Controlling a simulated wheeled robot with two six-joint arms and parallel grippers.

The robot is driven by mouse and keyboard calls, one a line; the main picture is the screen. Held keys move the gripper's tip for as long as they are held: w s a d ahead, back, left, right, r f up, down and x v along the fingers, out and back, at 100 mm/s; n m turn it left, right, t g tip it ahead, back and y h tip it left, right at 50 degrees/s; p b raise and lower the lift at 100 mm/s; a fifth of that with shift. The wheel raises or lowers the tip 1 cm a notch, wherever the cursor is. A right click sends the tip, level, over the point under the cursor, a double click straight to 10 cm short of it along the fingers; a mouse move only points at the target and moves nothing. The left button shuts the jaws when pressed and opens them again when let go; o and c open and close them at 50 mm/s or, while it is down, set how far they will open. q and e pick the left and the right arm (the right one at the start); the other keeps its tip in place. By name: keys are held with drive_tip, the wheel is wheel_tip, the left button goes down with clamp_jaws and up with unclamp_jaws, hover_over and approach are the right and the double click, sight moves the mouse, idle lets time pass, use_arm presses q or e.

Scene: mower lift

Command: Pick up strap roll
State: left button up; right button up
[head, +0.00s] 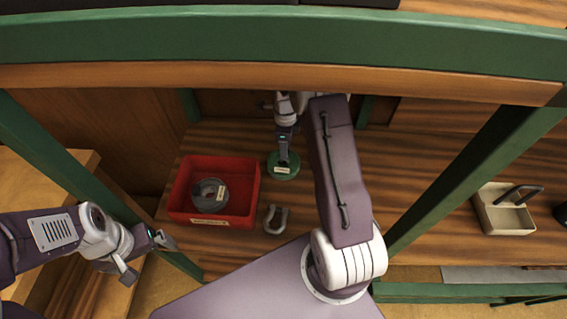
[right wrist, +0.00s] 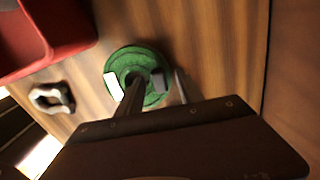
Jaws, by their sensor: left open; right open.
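The strap roll, a green disc with a dark centre and a white label, lies flat on the wooden shelf, right of the red bin. It shows in the head view (head: 291,175) and in the right wrist view (right wrist: 116,63). My right gripper (head: 284,158) is open at the roll. In the right wrist view (right wrist: 157,80) one finger lies over the roll's middle and the other is by its right edge; I cannot tell whether they touch it. My left gripper (head: 148,257) is open and empty at the lower left, away from the roll.
A red bin (head: 250,190) holds a grey labelled roll (head: 207,192). A grey shackle (head: 275,219) lies right of the bin. A beige caddy (head: 505,216) stands far right. Green posts and a beam (head: 300,35) frame the shelf; bare wood lies to the right.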

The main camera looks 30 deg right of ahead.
clamp_jaws()
drive_tip(key=shift+r, duration=0.1)
idle(1.2)
